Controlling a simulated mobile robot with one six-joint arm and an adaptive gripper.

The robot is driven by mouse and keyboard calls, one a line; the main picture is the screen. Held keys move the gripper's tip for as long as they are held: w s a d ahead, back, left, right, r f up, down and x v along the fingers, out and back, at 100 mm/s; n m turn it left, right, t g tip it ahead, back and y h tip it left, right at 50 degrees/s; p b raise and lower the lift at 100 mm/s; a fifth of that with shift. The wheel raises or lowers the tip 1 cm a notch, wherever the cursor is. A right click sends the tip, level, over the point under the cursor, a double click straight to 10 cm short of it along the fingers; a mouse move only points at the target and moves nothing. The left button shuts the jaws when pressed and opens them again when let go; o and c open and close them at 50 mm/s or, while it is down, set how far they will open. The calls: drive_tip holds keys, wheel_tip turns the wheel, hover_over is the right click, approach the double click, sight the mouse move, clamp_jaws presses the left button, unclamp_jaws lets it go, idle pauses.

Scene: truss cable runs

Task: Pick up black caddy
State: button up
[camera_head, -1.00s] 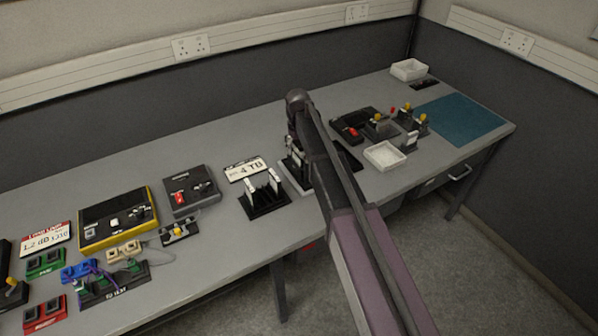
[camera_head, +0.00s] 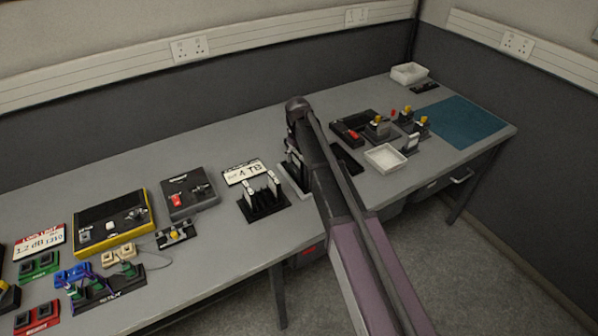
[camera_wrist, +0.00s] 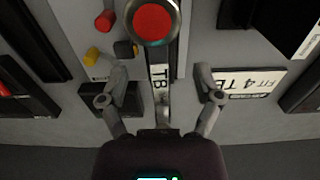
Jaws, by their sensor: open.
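My gripper (camera_wrist: 162,76) is open in the wrist view, with one finger on each side of a narrow black part with a white "TB" label, which looks like the black caddy (camera_wrist: 161,100). The fingers stand apart from it, with a gap on both sides. A round red part in a grey ring (camera_wrist: 152,22) lies in line with it at the top. In the head view my arm hides most of this spot; a dark upright piece and a pale base (camera_head: 293,188) show beside my arm. I cannot tell the caddy's full shape.
A black rack with white-topped uprights (camera_head: 264,204) and a "4 TB" sign (camera_head: 243,172) stand left of my arm. A white tray (camera_head: 385,158) and several small devices are to the right. The bench front before the rack is clear.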

sight(298, 164)
drive_tip(key=shift+f+b, duration=1.85)
drive_tip(key=shift+f, duration=0.25)
clamp_jaws()
